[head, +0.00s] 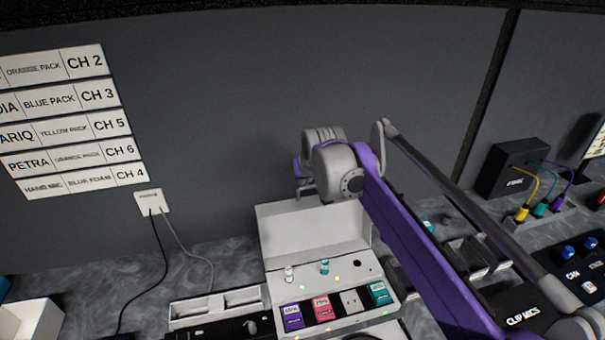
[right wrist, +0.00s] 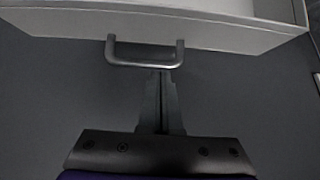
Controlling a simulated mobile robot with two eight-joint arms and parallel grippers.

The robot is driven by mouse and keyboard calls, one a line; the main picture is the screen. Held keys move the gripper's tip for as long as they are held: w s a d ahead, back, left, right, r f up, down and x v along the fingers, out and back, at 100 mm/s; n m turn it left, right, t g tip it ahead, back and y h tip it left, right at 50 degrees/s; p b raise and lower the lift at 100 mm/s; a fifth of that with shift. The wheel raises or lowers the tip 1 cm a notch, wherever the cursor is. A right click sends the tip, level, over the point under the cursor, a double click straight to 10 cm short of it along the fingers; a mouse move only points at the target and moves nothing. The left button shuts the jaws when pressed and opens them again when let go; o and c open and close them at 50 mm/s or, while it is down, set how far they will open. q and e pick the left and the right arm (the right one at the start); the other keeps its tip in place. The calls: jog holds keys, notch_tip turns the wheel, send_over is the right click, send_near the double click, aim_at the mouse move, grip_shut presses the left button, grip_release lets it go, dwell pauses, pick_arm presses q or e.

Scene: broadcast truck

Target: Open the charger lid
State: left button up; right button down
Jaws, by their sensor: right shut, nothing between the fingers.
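The white charger (head: 330,290) stands on the counter in the head view, with its lid (head: 312,228) raised at the back and the bay area exposed. In the right wrist view, the pale lid (right wrist: 230,38) fills the top, with a grey U-shaped handle (right wrist: 145,65) on its edge. My right gripper (right wrist: 160,78) is shut and empty, its fingertips close to the handle bar; I cannot tell if they touch. In the head view, my right wrist is above the lid, and the fingertips are not clear. My left gripper is not in view.
Purple, pink and teal packs (head: 323,309) sit in the charger. A white tray (head: 215,304) lies to its left. A black box with coloured cables (head: 512,168) stands at right. Behind is a grey wall (head: 230,100) with a cable outlet (head: 152,201).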

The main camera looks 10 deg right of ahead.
aim_at(310, 206)
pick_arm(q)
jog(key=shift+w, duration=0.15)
pick_arm(e)
jog(key=shift+s, duration=0.15)
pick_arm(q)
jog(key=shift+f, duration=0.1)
pick_arm(e)
jog(key=shift+s+r, duration=0.15)
jog(key=shift+s, duration=0.3)
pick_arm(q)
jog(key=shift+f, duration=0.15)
pick_arm(e)
jog(key=shift+s+r+t, duration=0.2)
jog(key=shift+s+t, duration=0.2)
jog(key=shift+s, duration=0.3)
jog(key=shift+s+r+t, duration=0.2)
jog(key=shift+s+t, duration=0.2)
jog(key=shift+s, duration=0.25)
jog(key=shift+s+r+t, duration=0.2)
jog(key=shift+s+t, duration=0.2)
jog(key=shift+s, duration=0.3)
